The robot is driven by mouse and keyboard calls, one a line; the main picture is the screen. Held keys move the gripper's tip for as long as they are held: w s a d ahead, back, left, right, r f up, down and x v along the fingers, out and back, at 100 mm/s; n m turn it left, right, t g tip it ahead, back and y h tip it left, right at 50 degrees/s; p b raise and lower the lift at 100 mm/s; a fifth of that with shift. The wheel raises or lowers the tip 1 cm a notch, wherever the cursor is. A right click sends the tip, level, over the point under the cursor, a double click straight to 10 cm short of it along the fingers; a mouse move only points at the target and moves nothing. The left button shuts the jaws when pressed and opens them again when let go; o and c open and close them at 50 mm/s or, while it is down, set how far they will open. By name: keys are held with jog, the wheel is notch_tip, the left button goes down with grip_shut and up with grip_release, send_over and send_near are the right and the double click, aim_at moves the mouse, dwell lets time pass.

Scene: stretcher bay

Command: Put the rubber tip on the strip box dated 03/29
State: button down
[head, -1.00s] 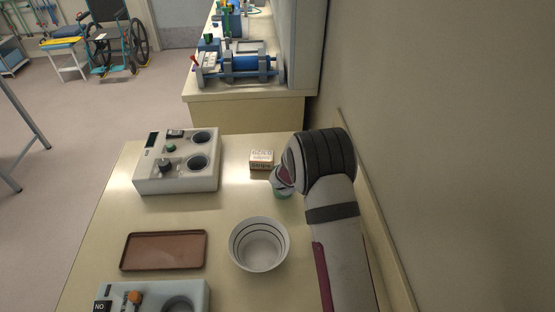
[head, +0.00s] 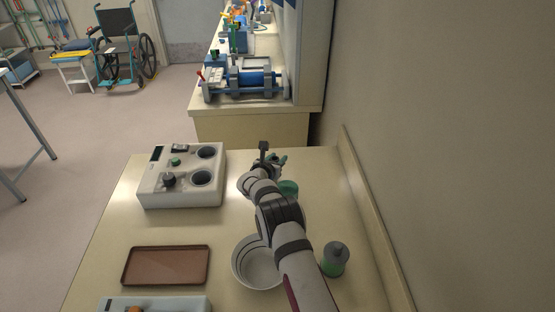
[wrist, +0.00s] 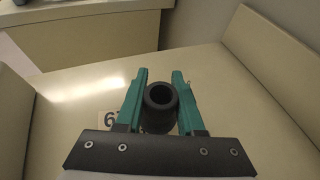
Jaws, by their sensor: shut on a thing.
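My gripper (wrist: 160,95) has teal fingers and is shut on the rubber tip (wrist: 158,97), a black hollow cylinder whose open end faces the wrist camera. In the head view, my gripper (head: 274,160) is above the far right part of the table. No strip box shows clearly now, and I cannot read any date. In the head view my wrist covers the spot where a small printed box stood earlier. In the wrist view a dark printed mark like a "6" (wrist: 109,118) shows left of the fingers, partly hidden.
A white device with two wells (head: 182,176) stands left of my arm. A brown tray (head: 166,266) lies in front of it. A white bowl (head: 245,262) is partly behind my arm. A green jar with a grey top (head: 335,259) stands to the right. Another green container (head: 289,187) is partly hidden.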

jog(key=shift+f, duration=0.1)
jog(key=shift+f, duration=0.15)
jog(key=c, duration=0.5)
grip_release()
